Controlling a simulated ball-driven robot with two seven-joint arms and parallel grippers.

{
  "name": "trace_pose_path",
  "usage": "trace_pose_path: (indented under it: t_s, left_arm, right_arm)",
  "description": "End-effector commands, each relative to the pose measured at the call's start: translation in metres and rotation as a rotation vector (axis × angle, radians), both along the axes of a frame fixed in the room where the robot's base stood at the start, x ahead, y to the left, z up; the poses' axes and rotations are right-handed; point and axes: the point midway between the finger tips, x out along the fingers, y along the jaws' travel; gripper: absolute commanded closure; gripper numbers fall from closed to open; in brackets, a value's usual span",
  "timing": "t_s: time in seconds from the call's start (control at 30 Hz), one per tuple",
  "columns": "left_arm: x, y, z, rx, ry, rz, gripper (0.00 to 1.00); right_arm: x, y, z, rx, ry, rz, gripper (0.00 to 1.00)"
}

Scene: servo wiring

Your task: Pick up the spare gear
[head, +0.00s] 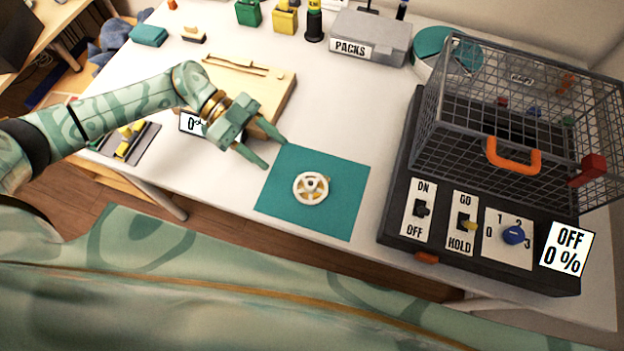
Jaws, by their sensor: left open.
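The spare gear (311,188) is a white, spoked wheel with yellowish parts showing through it. It lies flat near the middle of the teal mat (345,208) on the white table. My left gripper (277,153) is open and empty. Its fingers point right and down, with their tips at the mat's upper left edge, up and left of the gear and apart from it. My right gripper is not in view.
A black control box (398,217) with switches, a knob and a wire cage (470,160) stands at the right. A wooden board (283,92) lies behind my left gripper. A grey PACKS box (370,38) stands at the back.

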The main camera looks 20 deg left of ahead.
Motion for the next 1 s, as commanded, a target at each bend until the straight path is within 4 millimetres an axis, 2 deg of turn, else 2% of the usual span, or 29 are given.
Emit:
trace_pose_path:
  t_s: [0.1,0.2,0.47,0.7,0.93,0.97,1.0]
  left_arm:
    - [-0.006,-0.024,-0.014,-0.003,0.002,-0.002,0.50]
    - [-0.009,-0.037,-0.021,-0.001,0.001,-0.001,0.50]
    - [-0.014,-0.053,-0.031,-0.001,0.001,-0.001,0.50]
    - [-0.024,-0.085,-0.049,-0.002,0.002,0.000,0.50]
    - [-0.024,-0.088,-0.050,0.002,-0.001,0.001,0.50]
    - [-0.024,-0.088,-0.050,0.002,-0.001,0.001,0.53]
    - [-0.024,-0.088,-0.050,0.002,-0.001,0.001,0.64]
  right_arm:
    - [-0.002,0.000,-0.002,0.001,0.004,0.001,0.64]
    - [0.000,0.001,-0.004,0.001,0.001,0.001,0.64]
    - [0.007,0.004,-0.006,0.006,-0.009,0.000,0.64]
    - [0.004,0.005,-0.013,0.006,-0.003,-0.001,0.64]
    - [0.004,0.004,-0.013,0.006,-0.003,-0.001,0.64]
    - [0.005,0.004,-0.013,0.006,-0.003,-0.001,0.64]
    - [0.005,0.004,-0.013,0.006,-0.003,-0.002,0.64]
